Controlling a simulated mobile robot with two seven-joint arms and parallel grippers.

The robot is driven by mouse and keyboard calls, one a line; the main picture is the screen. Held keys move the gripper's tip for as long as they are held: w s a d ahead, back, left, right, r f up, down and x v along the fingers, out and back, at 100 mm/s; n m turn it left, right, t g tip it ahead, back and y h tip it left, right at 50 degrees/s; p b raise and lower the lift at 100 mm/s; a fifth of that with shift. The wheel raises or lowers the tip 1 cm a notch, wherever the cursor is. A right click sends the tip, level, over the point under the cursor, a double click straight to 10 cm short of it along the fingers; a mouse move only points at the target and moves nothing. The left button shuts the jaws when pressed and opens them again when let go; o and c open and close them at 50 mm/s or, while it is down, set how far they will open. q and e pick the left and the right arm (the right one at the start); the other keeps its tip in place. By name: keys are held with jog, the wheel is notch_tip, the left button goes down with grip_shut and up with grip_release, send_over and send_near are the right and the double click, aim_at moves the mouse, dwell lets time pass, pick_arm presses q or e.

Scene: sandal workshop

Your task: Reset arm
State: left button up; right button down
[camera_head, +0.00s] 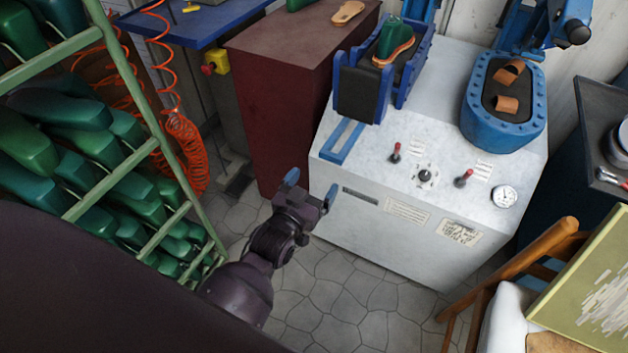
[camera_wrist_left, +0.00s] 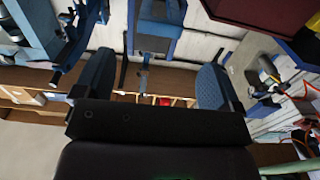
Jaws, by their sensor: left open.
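My left gripper (camera_head: 311,187) reaches out over the stone floor in front of the white press machine (camera_head: 385,225). Its two blue fingertips are spread apart with nothing between them. In the left wrist view the two blue fingers (camera_wrist_left: 155,85) also stand wide apart and empty. My right gripper does not show in either view. A green shoe last (camera_head: 392,40) with a tan sole under it sits in the left blue station of the machine. Brown straps (camera_head: 507,73) lie in the right blue station (camera_head: 503,120).
A green rack (camera_head: 140,153) with several green lasts stands at left, near orange coiled hoses (camera_head: 183,145). A dark red cabinet (camera_head: 275,105) bears a tan sole (camera_head: 348,12). A wooden chair (camera_head: 525,262) and a framed panel (camera_head: 590,285) are at right. Floor (camera_head: 345,300) between is clear.

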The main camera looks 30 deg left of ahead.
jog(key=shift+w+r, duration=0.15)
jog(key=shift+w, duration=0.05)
pick_arm(q)
jog(key=s+a+f+g+p, duration=0.2)
jog(key=s+a+g, duration=0.1)
jog(key=s, duration=0.8)
jog(key=s+a+f+g+p, duration=0.2)
jog(key=s+a+f+g, duration=0.1)
jog(key=s, duration=0.9)
jog(key=shift+a+m+g+y+p, duration=0.3)
jog(key=shift+a+m+g+p, duration=0.1)
jog(key=shift+g, duration=0.1)
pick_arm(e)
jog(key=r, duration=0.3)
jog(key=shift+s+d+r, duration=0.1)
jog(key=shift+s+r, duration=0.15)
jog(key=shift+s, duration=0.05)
pick_arm(q)
jog(key=shift+s+d+f, duration=0.1)
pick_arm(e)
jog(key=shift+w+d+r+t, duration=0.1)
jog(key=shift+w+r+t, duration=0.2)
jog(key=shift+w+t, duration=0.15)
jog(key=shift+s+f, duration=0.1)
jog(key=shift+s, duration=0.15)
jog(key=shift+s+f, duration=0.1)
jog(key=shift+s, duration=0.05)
